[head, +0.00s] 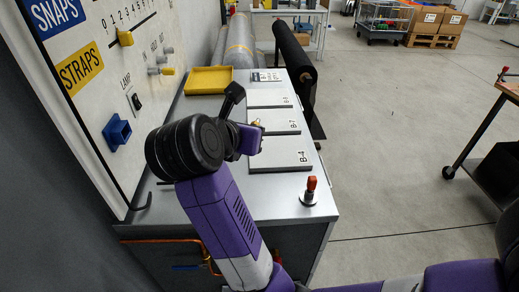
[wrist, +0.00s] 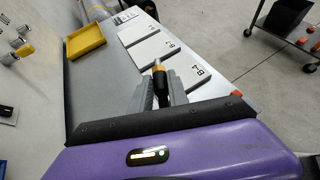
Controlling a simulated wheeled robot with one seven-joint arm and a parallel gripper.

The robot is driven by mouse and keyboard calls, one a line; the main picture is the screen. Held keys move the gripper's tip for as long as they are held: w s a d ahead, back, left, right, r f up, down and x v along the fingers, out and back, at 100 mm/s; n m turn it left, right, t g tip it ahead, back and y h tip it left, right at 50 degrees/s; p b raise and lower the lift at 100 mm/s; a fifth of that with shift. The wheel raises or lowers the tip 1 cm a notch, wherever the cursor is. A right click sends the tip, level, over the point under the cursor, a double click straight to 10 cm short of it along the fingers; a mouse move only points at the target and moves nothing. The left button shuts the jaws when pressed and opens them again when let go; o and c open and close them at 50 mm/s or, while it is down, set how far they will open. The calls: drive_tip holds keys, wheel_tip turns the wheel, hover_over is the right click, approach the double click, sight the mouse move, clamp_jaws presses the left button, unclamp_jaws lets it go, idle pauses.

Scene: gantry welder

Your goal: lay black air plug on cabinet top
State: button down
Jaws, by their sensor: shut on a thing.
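My gripper (wrist: 159,92) is shut on the black air plug (wrist: 161,84), which has an orange ring and a metal tip. The plug points away from the wrist, between the two grey fingers. In the head view my gripper (head: 250,131) hangs over the middle of the cabinet top (head: 255,207), and only a small brassy tip of the plug shows there. The grey cabinet top (wrist: 103,82) also shows in the wrist view. The gap between plug and surface is hard to judge.
Flat plates labelled B-4 (head: 280,157) and B-7 (head: 280,125), with another behind, lie along the right side. A yellow tray (head: 208,80) stands at the back left. A red-handled fitting (head: 309,191) stands at the front right. A panel (head: 95,70) rises on the left.

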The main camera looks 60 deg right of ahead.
sight(251, 191)
wheel_tip(251, 191, down, 18)
drive_tip(key=shift+r+p, duration=0.1)
drive_tip(key=shift+p, duration=0.35)
drive_tip(key=c, duration=1.3)
unclamp_jaws()
drive_tip(key=shift+a+r, duration=0.1)
drive_tip(key=shift+a, duration=0.05)
drive_tip(key=b+v, duration=0.2)
drive_tip(key=v, duration=0.9)
drive_tip(key=shift+s+a+r, duration=0.15)
drive_tip(key=shift+s+a, duration=0.05)
drive_tip(key=shift+a, duration=0.1)
